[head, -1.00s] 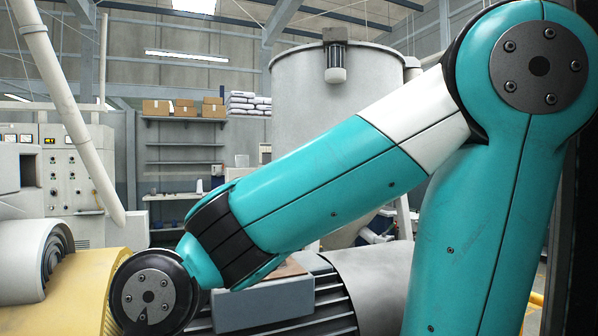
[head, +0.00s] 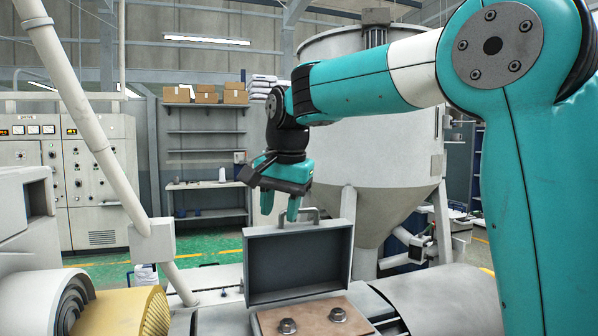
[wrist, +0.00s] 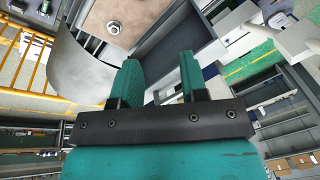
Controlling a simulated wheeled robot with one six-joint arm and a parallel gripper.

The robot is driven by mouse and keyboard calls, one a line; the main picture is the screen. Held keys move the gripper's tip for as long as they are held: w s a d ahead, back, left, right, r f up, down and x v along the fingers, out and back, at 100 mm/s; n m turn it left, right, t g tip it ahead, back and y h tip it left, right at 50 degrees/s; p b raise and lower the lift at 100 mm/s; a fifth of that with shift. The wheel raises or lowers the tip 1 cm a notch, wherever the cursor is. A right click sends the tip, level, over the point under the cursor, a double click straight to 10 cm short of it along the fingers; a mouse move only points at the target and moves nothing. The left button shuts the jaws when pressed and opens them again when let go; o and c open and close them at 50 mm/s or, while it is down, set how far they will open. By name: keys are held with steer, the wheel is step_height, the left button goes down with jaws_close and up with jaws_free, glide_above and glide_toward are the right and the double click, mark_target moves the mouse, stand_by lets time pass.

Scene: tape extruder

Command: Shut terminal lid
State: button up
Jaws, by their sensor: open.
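The terminal lid (head: 298,262) is a grey, shallow box-like cover. It stands raised and open behind the terminal base, its hollow inner side facing me, with a grey handle on its top edge. The brown terminal board (head: 315,318) with two bolts lies exposed in front of it. My gripper (head: 280,208) is just above and behind the lid's top edge, near the handle, fingers pointing down. Contact with the handle cannot be told.
A large grey hopper (head: 375,170) stands behind and right of the lid. A yellow ribbed cylinder (head: 125,312) is at lower left, and a slanted pale pipe (head: 85,110) rises at left. Control cabinets (head: 70,180) and shelves stand farther back.

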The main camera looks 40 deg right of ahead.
steer(key=w+d+r+m+p, duration=0.2)
steer(key=w+d+r+m, duration=0.1)
steer(key=d+r+m, duration=0.3)
steer(key=w+d+r+m+p, duration=0.3)
steer(key=r+m, duration=0.1)
steer(key=r, duration=0.4)
steer(key=shift+m+h, duration=0.3)
steer(key=shift+m, duration=0.2)
steer(key=x, duration=0.5)
steer(key=b+x, duration=0.1)
steer(key=x, duration=0.5)
steer(key=d+b+x, duration=0.1)
steer(key=x, duration=0.5)
steer(key=shift+w, duration=0.1)
jaws_close()
